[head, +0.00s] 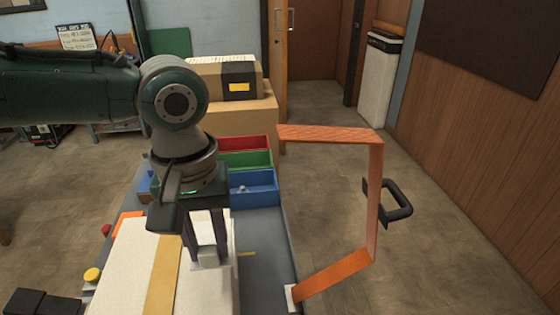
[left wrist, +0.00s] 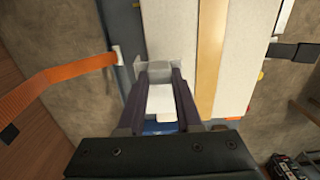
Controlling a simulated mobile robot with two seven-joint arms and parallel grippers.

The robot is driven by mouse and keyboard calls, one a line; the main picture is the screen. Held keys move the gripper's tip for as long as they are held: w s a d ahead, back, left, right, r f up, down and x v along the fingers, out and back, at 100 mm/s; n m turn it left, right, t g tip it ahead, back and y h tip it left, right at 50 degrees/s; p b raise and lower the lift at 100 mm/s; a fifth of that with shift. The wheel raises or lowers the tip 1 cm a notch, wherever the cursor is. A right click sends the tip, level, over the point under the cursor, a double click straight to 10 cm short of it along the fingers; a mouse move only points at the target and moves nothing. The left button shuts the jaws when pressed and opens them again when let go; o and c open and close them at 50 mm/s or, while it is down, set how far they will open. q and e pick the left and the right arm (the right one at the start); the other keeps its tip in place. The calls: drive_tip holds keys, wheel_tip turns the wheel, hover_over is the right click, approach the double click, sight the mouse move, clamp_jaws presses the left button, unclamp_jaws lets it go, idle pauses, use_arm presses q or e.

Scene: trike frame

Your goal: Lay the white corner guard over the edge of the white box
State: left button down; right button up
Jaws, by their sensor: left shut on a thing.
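The white box (head: 130,265), with a tan band of tape along its top, lies on the grey bench. My left gripper (head: 208,262) points down over the box's right edge, shut on the small white corner guard (head: 205,265). In the left wrist view the guard (left wrist: 158,72) shows between the fingertips of my left gripper (left wrist: 160,78), at the edge of the white box (left wrist: 228,60). I cannot tell whether the guard touches the box. The fingers hide part of the guard. My right gripper is not in view.
An orange strap (head: 374,200) with a black handle (head: 398,201) stands out to the right of the bench (head: 265,235). Red (head: 245,143), green (head: 250,159) and blue (head: 252,196) bins stand at the far end. A yellow-topped button (head: 92,275) is at the left.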

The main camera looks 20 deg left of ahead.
use_arm(q)
drive_tip(key=shift+f+b, duration=1.45)
drive_tip(key=shift+f, duration=1.4)
drive_tip(key=c, duration=0.5)
unclamp_jaws()
wheel_tip(320, 180, up, 10)
drive_tip(key=shift+p, duration=0.55)
